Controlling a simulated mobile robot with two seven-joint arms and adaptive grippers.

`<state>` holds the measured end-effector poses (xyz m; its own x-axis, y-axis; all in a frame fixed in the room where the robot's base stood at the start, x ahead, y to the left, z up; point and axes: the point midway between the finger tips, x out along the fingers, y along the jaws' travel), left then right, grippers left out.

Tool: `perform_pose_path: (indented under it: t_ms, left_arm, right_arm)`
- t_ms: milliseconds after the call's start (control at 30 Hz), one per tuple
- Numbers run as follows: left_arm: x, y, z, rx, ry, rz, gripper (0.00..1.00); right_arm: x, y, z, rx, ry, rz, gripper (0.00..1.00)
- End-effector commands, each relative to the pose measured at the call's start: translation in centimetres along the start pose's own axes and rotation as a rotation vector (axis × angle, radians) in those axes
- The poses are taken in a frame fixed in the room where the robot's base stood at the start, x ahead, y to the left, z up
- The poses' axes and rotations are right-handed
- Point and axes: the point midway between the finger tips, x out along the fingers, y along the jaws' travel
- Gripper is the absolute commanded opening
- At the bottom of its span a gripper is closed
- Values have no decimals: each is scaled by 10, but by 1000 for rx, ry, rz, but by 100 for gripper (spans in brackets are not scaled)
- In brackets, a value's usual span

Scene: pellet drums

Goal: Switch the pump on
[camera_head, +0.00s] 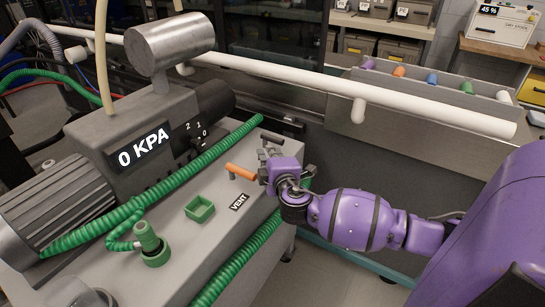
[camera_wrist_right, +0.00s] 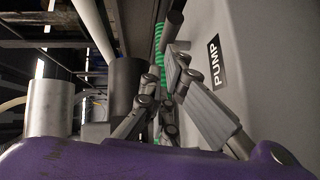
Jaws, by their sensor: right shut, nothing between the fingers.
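The grey pump (camera_head: 125,125) stands on a grey bench top, and its display reads "0 KPA". A dark grey bar handle (camera_head: 272,137) sits at the bench's far right; it seems to be the dark rod (camera_wrist_right: 174,24) in the right wrist view, near the "PUMP" label (camera_wrist_right: 217,62). My right gripper (camera_head: 267,152) is close beside this handle, its fingers shut and empty. In the right wrist view the fingertips (camera_wrist_right: 177,62) lie just below the rod; I cannot tell whether they touch it. My left gripper is not in view.
An orange handle (camera_head: 241,172) by the "VENT" label (camera_head: 239,202) lies just left of my right gripper. A green hose (camera_head: 190,160) crosses the bench. A small green tray (camera_head: 199,209) and a green fitting (camera_head: 151,243) stand nearer. A white rail (camera_head: 330,85) runs behind.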

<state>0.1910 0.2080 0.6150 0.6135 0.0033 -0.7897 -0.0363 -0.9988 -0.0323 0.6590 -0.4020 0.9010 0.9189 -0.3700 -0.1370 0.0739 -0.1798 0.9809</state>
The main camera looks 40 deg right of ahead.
Motion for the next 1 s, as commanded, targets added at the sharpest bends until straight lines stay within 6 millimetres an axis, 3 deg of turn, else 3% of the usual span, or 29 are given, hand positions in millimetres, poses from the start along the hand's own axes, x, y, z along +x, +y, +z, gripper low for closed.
perform_pose_path:
  t_ms: [100,333,1000]
  left_arm:
    - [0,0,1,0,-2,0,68]
    - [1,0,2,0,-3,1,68]
    - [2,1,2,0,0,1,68]
  right_arm:
    - [22,1,0,-1,-1,1,0]
    - [46,0,0,0,-1,-1,0]
    - [49,-2,5,-7,38,-8,0]
